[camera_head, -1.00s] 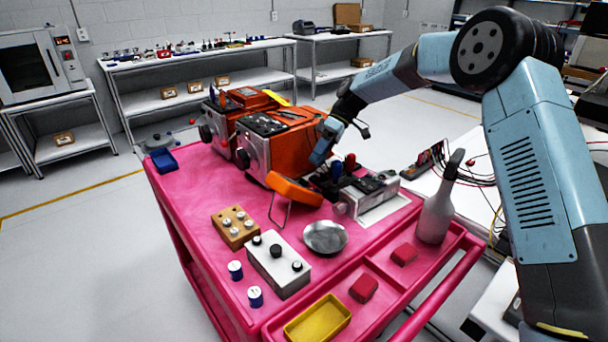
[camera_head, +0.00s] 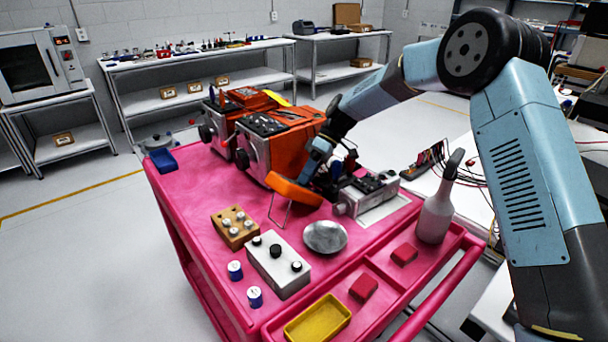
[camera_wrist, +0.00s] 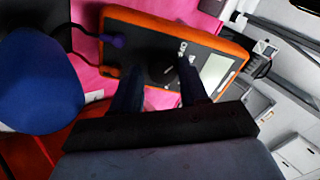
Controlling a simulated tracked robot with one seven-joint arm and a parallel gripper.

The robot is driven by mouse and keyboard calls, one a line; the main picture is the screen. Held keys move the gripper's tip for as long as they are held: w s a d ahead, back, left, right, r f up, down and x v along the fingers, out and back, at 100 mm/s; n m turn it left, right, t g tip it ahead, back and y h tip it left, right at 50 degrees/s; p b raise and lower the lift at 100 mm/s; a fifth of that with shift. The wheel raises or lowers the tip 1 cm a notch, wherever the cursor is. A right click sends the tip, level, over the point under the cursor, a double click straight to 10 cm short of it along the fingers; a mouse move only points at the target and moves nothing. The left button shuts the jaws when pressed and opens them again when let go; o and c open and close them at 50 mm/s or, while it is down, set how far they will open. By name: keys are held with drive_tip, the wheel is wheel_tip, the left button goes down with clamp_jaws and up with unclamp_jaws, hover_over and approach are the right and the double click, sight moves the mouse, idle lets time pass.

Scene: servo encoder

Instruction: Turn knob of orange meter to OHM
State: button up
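The orange meter (camera_head: 292,191) stands tilted on a wire stand on the pink cart; its back faces the head camera. In the wrist view its dark face shows inside an orange frame (camera_wrist: 150,20), with a pale display (camera_wrist: 215,72) at right. Its black round knob (camera_wrist: 164,68) lies between and beyond my fingertips, nearer the right finger. Small white labels sit by the knob, too small to read, so the pointer's setting cannot be told. My gripper (camera_wrist: 157,72) is open over the face; contact with the knob cannot be told. In the head view my gripper (camera_head: 322,176) is partly hidden behind the meter.
Leads plug into the meter's left end in the wrist view, beside a large blue shape (camera_wrist: 40,85). A grey device (camera_head: 365,195) stands right of the meter, orange-and-grey machines (camera_head: 255,150) behind. A metal dish (camera_head: 325,237) and white knob box (camera_head: 278,265) lie in front.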

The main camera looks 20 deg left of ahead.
drive_tip(key=c, duration=0.7)
drive_tip(key=shift+d+m, duration=0.1)
drive_tip(key=shift+m, duration=1.4)
drive_tip(key=o, duration=0.8)
drive_tip(key=shift+w+f, duration=0.1)
drive_tip(key=shift+f, duration=0.05)
drive_tip(key=shift+c, duration=0.2)
drive_tip(key=shift+o, duration=1.3)
drive_tip(key=shift+r, duration=0.2)
drive_tip(key=v, duration=1.3)
drive_tip(key=shift+w, duration=0.2)
drive_tip(key=shift+r, duration=0.15)
